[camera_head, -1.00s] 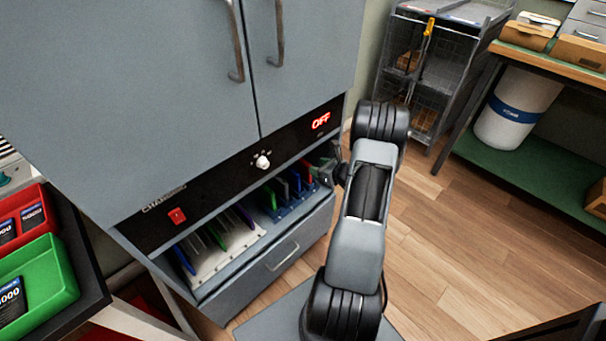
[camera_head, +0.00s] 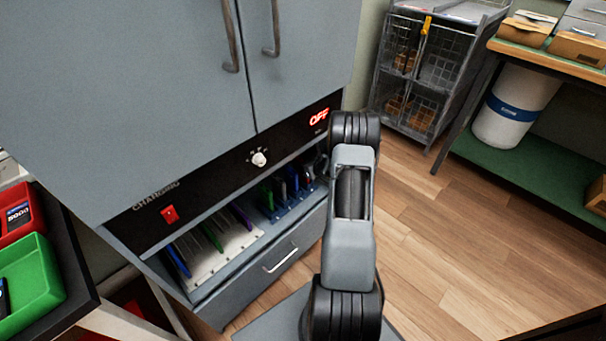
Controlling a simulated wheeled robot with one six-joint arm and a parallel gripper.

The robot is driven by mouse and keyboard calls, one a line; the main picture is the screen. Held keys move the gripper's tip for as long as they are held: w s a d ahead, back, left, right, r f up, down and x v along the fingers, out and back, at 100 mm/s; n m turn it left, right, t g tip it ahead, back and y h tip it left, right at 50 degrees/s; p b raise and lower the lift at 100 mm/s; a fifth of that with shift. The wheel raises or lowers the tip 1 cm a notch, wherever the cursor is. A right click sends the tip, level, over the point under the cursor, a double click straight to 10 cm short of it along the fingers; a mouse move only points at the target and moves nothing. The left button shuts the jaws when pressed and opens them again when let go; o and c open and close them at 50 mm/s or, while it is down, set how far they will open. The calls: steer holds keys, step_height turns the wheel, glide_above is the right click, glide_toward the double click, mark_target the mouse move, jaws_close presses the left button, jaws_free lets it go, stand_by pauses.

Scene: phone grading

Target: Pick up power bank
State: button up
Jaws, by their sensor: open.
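A dark block with a blue label reading 5000 (camera_head: 18,214), which looks like a power bank, lies in the red bin (camera_head: 38,210) at the left edge. A dark item (camera_head: 3,298) is cut off by the frame in the green bin (camera_head: 52,292). My gripper (camera_head: 321,163) is mostly hidden behind my own arm. Only a dark sliver shows, by the right end of the charging cabinet's open shelf. It is open. It is well to the right of both bins.
The grey charging cabinet (camera_head: 130,100) has upright coloured slabs in a white rack (camera_head: 222,256) and a blue rack (camera_head: 292,208). Its display reads OFF. A wire cage cart (camera_head: 430,75) and a green-shelved bench (camera_head: 540,165) stand behind. The floor at right is clear.

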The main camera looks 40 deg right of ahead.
steer(key=shift+c, duration=0.4)
jaws_close()
